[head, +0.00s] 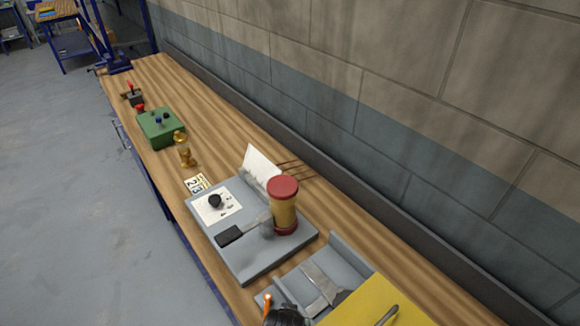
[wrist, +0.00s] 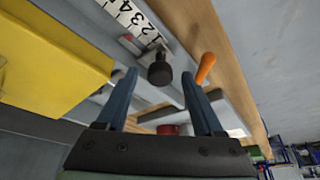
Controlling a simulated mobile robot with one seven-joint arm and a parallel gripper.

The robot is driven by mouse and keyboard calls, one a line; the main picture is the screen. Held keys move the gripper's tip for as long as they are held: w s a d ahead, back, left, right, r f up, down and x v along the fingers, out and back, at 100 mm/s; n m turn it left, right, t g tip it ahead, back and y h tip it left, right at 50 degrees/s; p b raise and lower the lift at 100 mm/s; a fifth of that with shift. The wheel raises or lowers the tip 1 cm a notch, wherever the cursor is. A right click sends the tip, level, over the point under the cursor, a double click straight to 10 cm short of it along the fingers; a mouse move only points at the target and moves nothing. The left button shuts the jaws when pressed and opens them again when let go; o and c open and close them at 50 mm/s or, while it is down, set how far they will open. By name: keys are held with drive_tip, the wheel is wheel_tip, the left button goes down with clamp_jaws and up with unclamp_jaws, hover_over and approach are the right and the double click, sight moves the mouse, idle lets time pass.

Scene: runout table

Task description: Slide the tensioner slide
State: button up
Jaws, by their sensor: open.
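What I take for the tensioner slide is a black knob (wrist: 160,70) on a grey rail (wrist: 180,50) beside a white scale with numbers (wrist: 136,20), in the wrist view. My gripper (wrist: 160,76) is open, its two blue fingers on either side of the knob in the picture. I see no finger contact with it; the depth between them is hard to judge. In the head view, a dark rounded shape (head: 281,317) is cut off at the bottom edge; I cannot tell whether it is the knob or part of my arm.
An orange handle (wrist: 205,68) stands close right of the knob in the wrist view. A yellow panel (head: 362,305) lies beside it. Farther along the bench are a grey plate with a dial (head: 270,262), a red-capped cylinder (head: 284,208) and a green box (head: 160,127). A wall bounds the right.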

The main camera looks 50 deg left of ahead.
clamp_jaws()
idle(1.3)
